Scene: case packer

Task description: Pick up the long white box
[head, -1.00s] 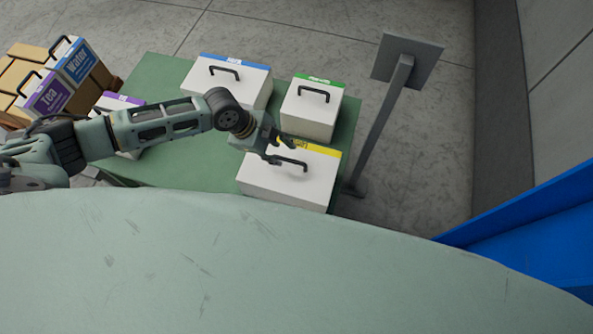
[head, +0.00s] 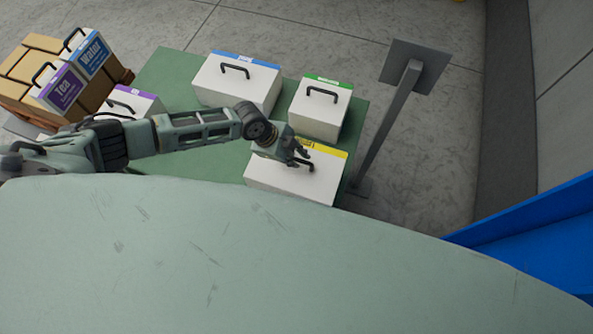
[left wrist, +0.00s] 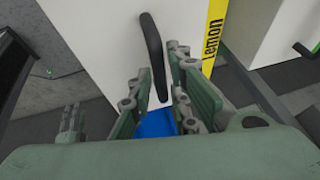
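The long white box (head: 272,183) with a yellow strip stands at the near right of the green table. Its strip reads "Lemon" in the left wrist view, where the box's white face (left wrist: 97,48) fills the upper middle. It has a black handle on top. My left gripper (head: 301,157) is over the box at the handle. In the left wrist view, my left gripper (left wrist: 160,88) is open, with its fingers on either side of the handle's (left wrist: 151,55) near end. Whether they touch it I cannot tell.
White boxes with blue (head: 236,87), green (head: 319,112) and purple (head: 140,104) strips stand on the green table (head: 168,76). Brown cartons with Tea (head: 60,90) and Water (head: 88,54) boxes are at left. A grey post (head: 388,125) stands right of the table, a blue structure (head: 535,238) beyond.

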